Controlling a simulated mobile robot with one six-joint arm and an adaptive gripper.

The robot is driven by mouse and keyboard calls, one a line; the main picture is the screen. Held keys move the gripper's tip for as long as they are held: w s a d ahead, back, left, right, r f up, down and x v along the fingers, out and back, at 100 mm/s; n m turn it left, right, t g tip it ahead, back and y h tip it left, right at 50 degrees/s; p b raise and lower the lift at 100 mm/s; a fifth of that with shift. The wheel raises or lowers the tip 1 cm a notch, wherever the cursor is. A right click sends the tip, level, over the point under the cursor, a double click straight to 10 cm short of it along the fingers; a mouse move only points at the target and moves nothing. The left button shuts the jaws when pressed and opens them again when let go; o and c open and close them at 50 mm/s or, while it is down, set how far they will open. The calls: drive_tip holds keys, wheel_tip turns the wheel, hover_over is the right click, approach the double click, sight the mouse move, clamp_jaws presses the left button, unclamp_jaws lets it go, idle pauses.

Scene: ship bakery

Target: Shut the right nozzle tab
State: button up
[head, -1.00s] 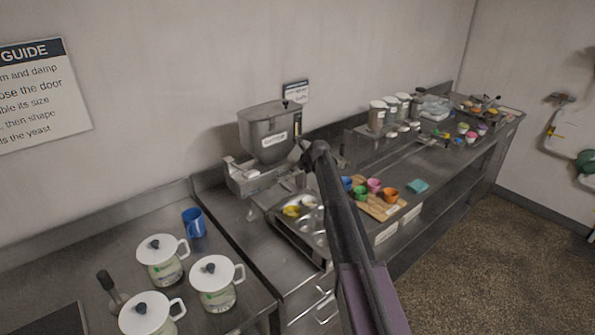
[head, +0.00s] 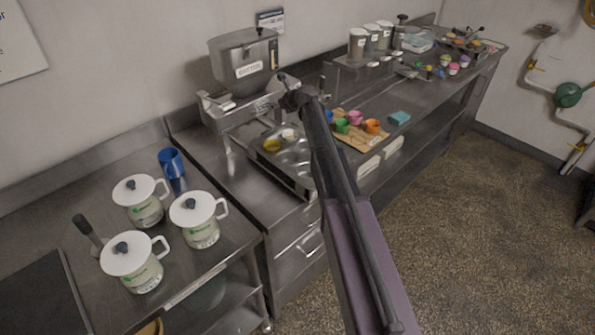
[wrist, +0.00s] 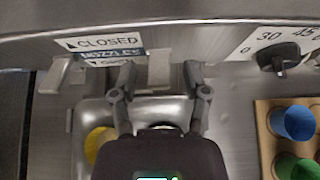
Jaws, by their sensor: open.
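The dispenser (head: 243,68) with its grey hopper stands on the steel counter against the wall. In the wrist view its front edge carries a label (wrist: 103,43) reading CLOSED with NOZZLE below it. The right nozzle tab (wrist: 160,76) is a pale metal plate pointing down from that edge. The left nozzle tab (wrist: 60,76) hangs at the far left, slightly tilted. My gripper (wrist: 159,66) is open, one finger on each side of the right tab, with visible gaps. In the head view my arm largely hides the gripper and the right tab.
A steel tray (head: 294,158) with a yellow item (head: 271,145) and a pale item lies below the dispenser. A dial (wrist: 272,57) is right of the tabs. Coloured cups stand on a wooden board (head: 365,141) to the right. Lidded white jugs (head: 195,222) stand at front left.

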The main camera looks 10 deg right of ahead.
drive_tip(key=shift+f+t+y+b, duration=0.4)
drive_tip(key=shift+t+b, duration=0.4)
drive_tip(key=shift+b, duration=0.75)
drive_tip(key=shift+f+t+y+b, duration=0.2)
drive_tip(key=shift+t+y+b, duration=0.5)
drive_tip(key=shift+b, duration=0.9)
drive_tip(key=shift+f+t+y+b, duration=0.3)
drive_tip(key=shift+t+b, duration=0.6)
drive_tip(key=shift+b, duration=0.65)
drive_tip(key=shift+t+b, duration=0.4)
drive_tip(key=shift+b, duration=0.4)
